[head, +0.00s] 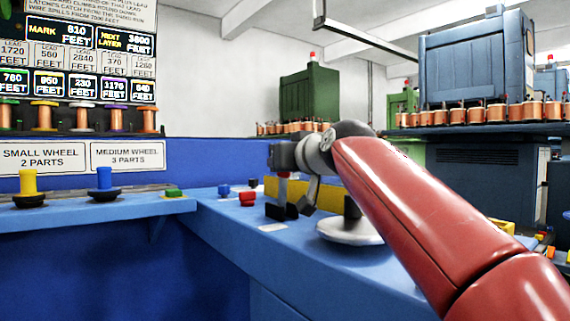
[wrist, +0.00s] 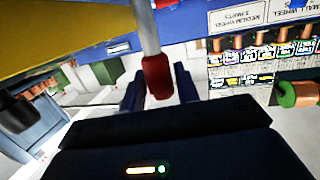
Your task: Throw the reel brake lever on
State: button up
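The lever shows in the wrist view as a pale grey rod with a red knob (wrist: 157,78) at its end. The knob appears between the two dark fingers of my gripper (wrist: 154,70), which stand apart on either side of it. Whether either finger touches the knob is not clear. A small red part (head: 283,175) shows at the gripper; most of the lever is hidden there.
The blue bench (head: 225,212) carries a red block (head: 247,198), a small blue block (head: 224,190), a yellow panel (head: 272,187) and a pale round disc (head: 345,231) beneath my arm. Signs and copper reels are behind.

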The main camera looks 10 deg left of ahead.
jog(key=o, duration=0.3)
jog(key=b+v, duration=0.1)
jog(key=v, duration=0.6)
jog(key=shift+s+d, duration=0.3)
jog(key=shift+c, duration=0.2)
